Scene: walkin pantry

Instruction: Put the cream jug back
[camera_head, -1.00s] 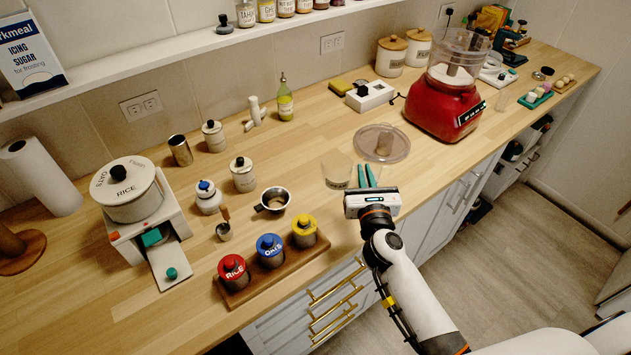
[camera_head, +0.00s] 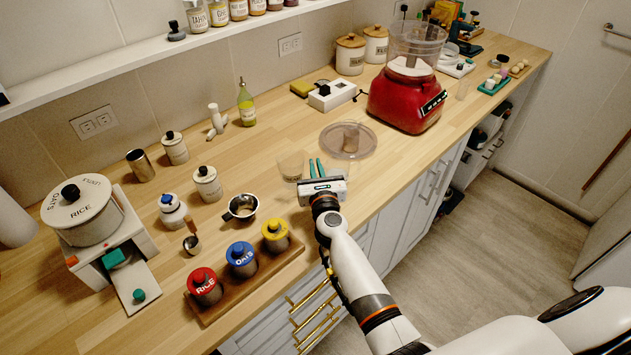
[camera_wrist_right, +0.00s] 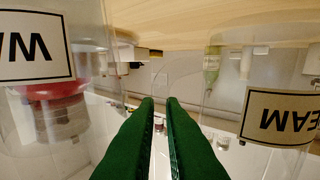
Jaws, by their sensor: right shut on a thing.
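The cream jug (camera_head: 289,166) is a clear vessel with a pale label, standing on the wooden counter just left of my right fingers in the head view. In the right wrist view it is at the right (camera_wrist_right: 262,75), with "EAM" showing upside down on its label. My right gripper (camera_head: 317,168) has green fingers, close together in the wrist view (camera_wrist_right: 160,102). A thin clear part shows beyond them, seemingly the jug's handle; the contact itself is hard to see. A second clear vessel (camera_wrist_right: 105,70), with part of an upside-down label, is at the left. My left gripper is out of view.
A clear lid (camera_head: 347,142) lies behind the fingers, and the red food processor (camera_head: 404,98) stands further right. Left are a strainer cup (camera_head: 241,208) and a wooden tray (camera_head: 213,312) with several canisters. The counter's front edge is close to my right wrist.

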